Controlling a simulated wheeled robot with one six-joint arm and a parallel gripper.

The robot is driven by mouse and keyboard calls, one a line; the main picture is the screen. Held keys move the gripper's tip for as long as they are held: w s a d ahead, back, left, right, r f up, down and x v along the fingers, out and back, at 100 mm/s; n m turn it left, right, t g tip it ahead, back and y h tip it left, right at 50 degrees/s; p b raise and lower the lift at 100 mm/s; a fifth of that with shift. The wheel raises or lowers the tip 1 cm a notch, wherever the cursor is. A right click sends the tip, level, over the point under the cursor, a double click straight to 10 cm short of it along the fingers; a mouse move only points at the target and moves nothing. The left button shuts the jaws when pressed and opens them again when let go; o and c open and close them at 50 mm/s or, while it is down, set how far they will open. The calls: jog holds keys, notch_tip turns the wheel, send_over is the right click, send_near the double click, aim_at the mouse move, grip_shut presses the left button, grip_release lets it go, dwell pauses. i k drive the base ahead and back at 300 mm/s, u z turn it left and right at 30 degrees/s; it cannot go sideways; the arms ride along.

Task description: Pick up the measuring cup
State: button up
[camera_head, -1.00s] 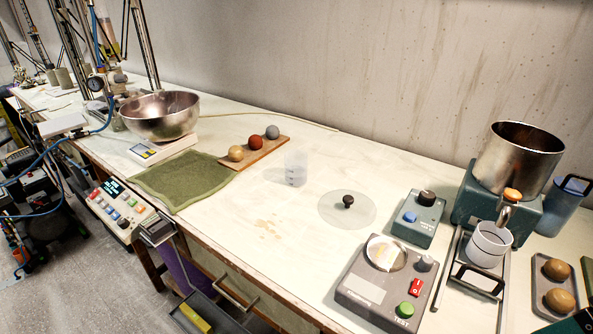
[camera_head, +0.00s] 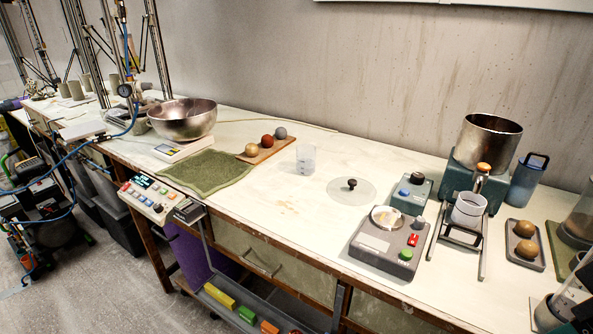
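The measuring cup (camera_head: 306,160) is a clear, slightly cloudy cup with faint marks on its side. It stands upright on the pale worktop (camera_head: 280,195), near the middle of the view, and nothing touches it. The fingers of my gripper are not seen in this view. A dark and grey piece at the lower right corner may be part of my arm, but I cannot tell.
Left of the cup are a board with three balls (camera_head: 268,147), a green cloth (camera_head: 208,172) and a steel bowl (camera_head: 182,118) on a scale. Right are a clear disc with a black knob (camera_head: 352,184), control boxes (camera_head: 388,240) and a steel-pot dispenser (camera_head: 490,140). Bare worktop lies before the cup.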

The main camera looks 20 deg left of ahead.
aim_at(306, 153)
jog(key=u, duration=2.5)
jog(key=i, duration=2.6)
jog(key=z, duration=3.35)
jog(key=i, duration=0.55)
jog(key=u, duration=0.1)
